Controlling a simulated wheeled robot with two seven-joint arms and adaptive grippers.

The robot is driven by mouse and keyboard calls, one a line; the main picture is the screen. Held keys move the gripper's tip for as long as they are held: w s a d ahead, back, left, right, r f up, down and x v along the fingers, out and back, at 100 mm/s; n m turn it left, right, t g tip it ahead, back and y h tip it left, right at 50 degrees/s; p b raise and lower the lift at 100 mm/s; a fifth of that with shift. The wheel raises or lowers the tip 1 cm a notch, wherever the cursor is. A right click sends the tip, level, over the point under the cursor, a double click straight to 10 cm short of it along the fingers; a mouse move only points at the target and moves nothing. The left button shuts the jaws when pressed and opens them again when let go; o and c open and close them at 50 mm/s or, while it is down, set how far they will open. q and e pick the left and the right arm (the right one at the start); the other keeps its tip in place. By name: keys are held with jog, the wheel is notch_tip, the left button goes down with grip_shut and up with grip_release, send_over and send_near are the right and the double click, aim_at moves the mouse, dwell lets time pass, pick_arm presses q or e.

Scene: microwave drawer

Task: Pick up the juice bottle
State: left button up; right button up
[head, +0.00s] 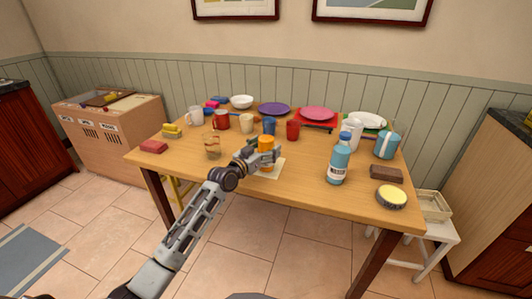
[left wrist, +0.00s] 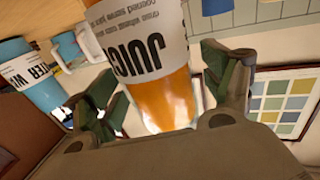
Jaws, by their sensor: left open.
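The juice bottle shows in the head view as an orange body (head: 266,142) near the middle of the table, its lower part hidden by my gripper. In the left wrist view the orange juice bottle (left wrist: 165,100) has a white label reading JUICE. My left gripper (head: 259,156) is at the bottle. In the left wrist view the open fingers of my left gripper (left wrist: 162,92) stand on either side of the bottle, with a gap visible beside it. My right gripper is not in view.
A blue water bottle (head: 339,162) stands to the right. A clear glass (head: 212,147) is to the left; mugs, including a red one (head: 293,130), and plates (head: 318,113) are behind. The table's front (head: 230,180) is mostly clear.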

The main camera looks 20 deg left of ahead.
aim_at(266, 125)
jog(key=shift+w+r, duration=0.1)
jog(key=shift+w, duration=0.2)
pick_arm(q)
jog(key=c, duration=1.3)
jog(key=shift+r, duration=0.1)
jog(key=shift+c, duration=0.8)
jog(key=shift+r, duration=0.5)
notch_tip(266, 125, up, 8)
jog(key=shift+f+p, duration=0.15)
jog(key=shift+p, duration=1.1)
jog(key=shift+r, duration=0.65)
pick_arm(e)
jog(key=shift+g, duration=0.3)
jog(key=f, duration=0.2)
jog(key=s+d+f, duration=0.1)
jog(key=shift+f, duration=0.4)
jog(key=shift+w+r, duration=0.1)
